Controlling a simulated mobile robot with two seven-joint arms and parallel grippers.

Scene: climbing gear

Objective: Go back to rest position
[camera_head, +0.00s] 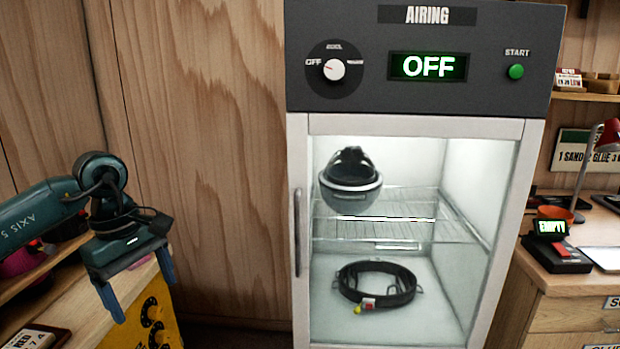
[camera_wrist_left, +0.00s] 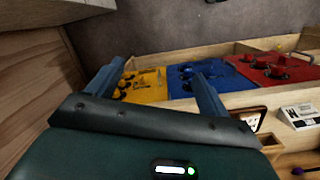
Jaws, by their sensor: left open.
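My left gripper (camera_head: 140,285) comes in from the left in the head view, with its two blue fingers apart and pointing down. It is empty, to the left of the airing cabinet (camera_head: 530,230) and clear of it. In the left wrist view the fingers of my left gripper (camera_wrist_left: 160,75) are spread with nothing between them. My right gripper is in neither view. The cabinet's glass door is closed, and its display (camera_head: 428,66) reads OFF. A dark helmet (camera_head: 350,182) sits on the wire shelf inside. A black ring-shaped strap piece (camera_head: 378,285) lies on the cabinet floor.
Below my left gripper are a yellow panel (camera_head: 150,318), a blue panel (camera_wrist_left: 222,80) and a red panel (camera_wrist_left: 275,68) with knob-like parts. A desk at right holds a small device reading EMPTY (camera_head: 552,228) and a red lamp (camera_head: 608,135). A wooden wall stands behind.

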